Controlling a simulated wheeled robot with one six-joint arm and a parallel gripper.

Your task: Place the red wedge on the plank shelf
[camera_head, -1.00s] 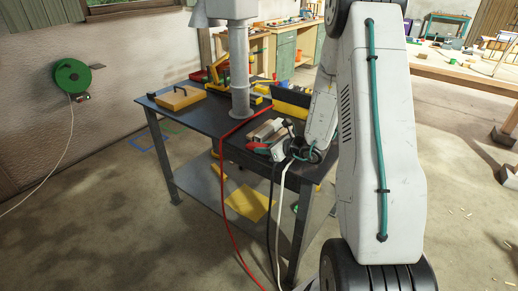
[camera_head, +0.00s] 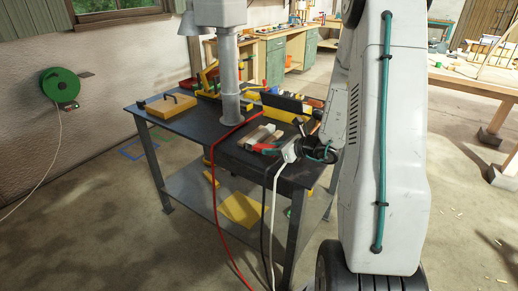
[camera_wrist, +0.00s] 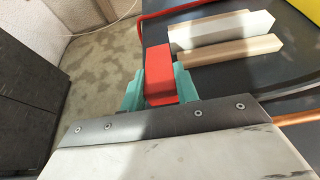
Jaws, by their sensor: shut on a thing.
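The red wedge (camera_wrist: 157,67) is between the teal fingers of my gripper (camera_wrist: 158,88) in the wrist view. The fingers are shut on its sides and its far end sticks out beyond them. In the head view my gripper (camera_head: 276,150) is small, over the near right part of the dark table, with a bit of red at its tip. I cannot tell whether the wedge touches the tabletop. I cannot make out for certain which thing is the plank shelf.
Pale wooden blocks (camera_wrist: 230,50) lie beside the wedge on the dark table (camera_head: 185,122). A grey post (camera_head: 229,75) stands on it, and a red cable (camera_head: 219,190) hangs down its front. A yellow box (camera_head: 170,104) is at its left. A wooden bench (camera_head: 478,83) is at right.

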